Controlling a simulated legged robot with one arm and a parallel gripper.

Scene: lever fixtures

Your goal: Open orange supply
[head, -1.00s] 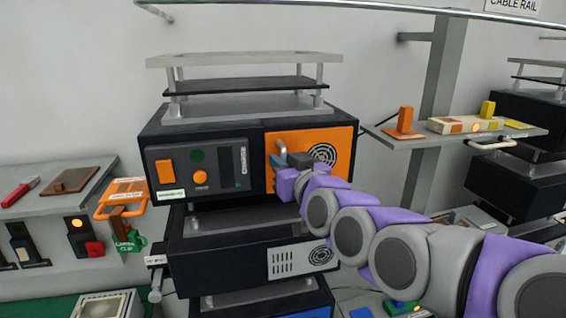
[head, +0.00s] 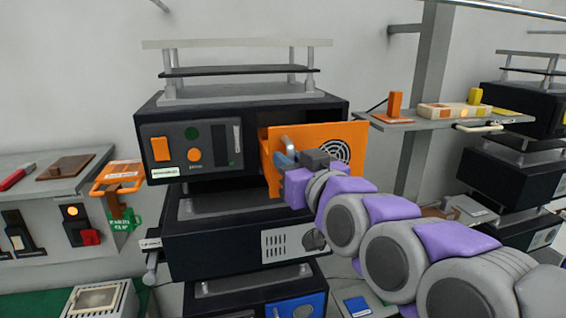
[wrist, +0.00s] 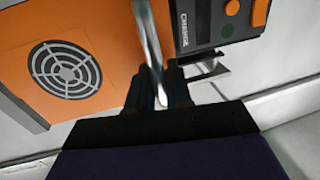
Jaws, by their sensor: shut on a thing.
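The orange supply (head: 337,153) is a module with an orange front panel and a round black fan grille, in the right half of the top black unit. In the head view its panel stands out from the unit's front, with an orange side face showing at its left. My gripper (head: 288,158) is shut on the metal handle at the left of the panel. In the wrist view the silver handle (wrist: 150,45) runs down between the dark fingers of my gripper (wrist: 162,90), with the orange panel (wrist: 112,30) behind it. The fingertips are partly hidden by my arm in the head view.
A grey control panel (head: 193,150) with an orange switch is beside the supply. A lower unit with a vent (head: 288,242) sits beneath. A shelf (head: 440,120) with orange and yellow blocks stands to the right. A grey bench (head: 30,200) is at left.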

